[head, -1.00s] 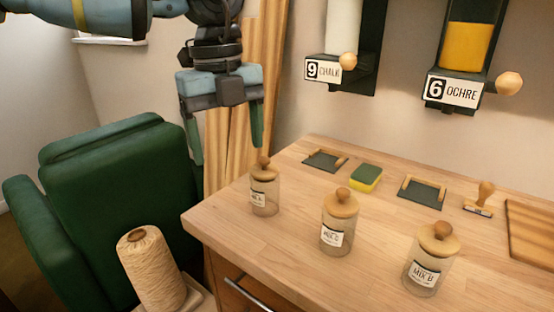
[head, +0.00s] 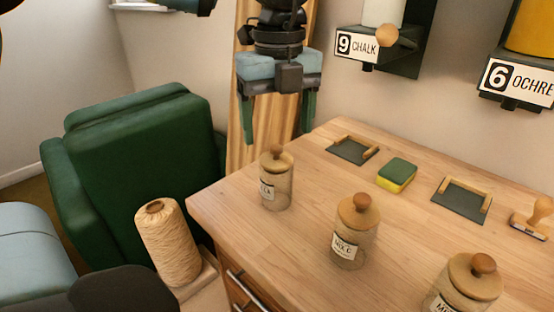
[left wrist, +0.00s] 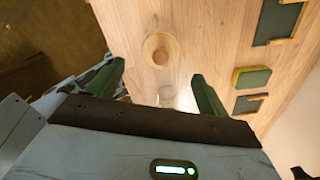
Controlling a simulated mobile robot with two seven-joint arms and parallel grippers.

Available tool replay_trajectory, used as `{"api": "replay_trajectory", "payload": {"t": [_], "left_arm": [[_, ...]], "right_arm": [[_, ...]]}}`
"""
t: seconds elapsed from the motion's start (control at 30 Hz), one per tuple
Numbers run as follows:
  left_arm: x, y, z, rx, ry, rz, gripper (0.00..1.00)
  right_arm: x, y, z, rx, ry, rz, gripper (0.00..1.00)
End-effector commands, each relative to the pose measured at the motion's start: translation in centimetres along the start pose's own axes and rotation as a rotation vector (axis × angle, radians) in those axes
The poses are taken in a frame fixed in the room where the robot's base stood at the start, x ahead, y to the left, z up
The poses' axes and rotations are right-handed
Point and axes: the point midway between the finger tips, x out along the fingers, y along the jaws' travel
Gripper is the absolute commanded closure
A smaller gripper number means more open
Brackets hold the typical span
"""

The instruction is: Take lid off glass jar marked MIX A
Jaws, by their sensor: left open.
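The glass jar at the left of the table (head: 276,190) has a partly legible label ending in A. Its round wooden lid (head: 277,160) with a knob is on. My left gripper (head: 278,137) is open and points down above this jar, fingers apart and empty, seemingly not touching the lid. In the left wrist view a round wooden lid with a knob (left wrist: 160,48) shows between and just beyond the fingertips (left wrist: 157,70). My right gripper is not in view.
A lidded jar marked MIX C (head: 352,240) and another lidded jar (head: 462,290) stand to the right. A sponge (head: 397,175) and dark trays (head: 352,151) lie farther back. A twine cone (head: 167,240) and green armchair (head: 140,165) are left of the table.

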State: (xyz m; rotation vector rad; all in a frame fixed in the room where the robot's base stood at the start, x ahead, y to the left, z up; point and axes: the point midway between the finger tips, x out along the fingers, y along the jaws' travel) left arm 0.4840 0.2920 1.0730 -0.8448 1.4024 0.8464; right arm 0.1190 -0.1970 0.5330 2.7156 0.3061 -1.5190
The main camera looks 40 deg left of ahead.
Motion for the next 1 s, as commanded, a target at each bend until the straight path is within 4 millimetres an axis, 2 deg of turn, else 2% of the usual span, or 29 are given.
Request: {"api": "replay_trajectory", "payload": {"t": [0.13,0.43,0.73,0.77,1.0], "left_arm": [[0.7,0.0,0.2,0.0,0.001,0.0,0.22],[4.6,0.1,0.8,0.0,0.001,-0.001,0.22],[5.1,0.1,0.8,-0.001,-0.001,-0.002,0.22],[5.1,0.1,0.8,-0.001,-0.001,-0.002,0.23],[5.1,0.1,0.8,-0.001,-0.001,-0.002,0.54]], "right_arm": [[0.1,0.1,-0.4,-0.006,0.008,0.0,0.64],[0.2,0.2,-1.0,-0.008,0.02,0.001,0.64],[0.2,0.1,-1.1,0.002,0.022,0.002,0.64],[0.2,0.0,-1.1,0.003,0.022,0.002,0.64],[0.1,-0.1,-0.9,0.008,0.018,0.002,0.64]]}}
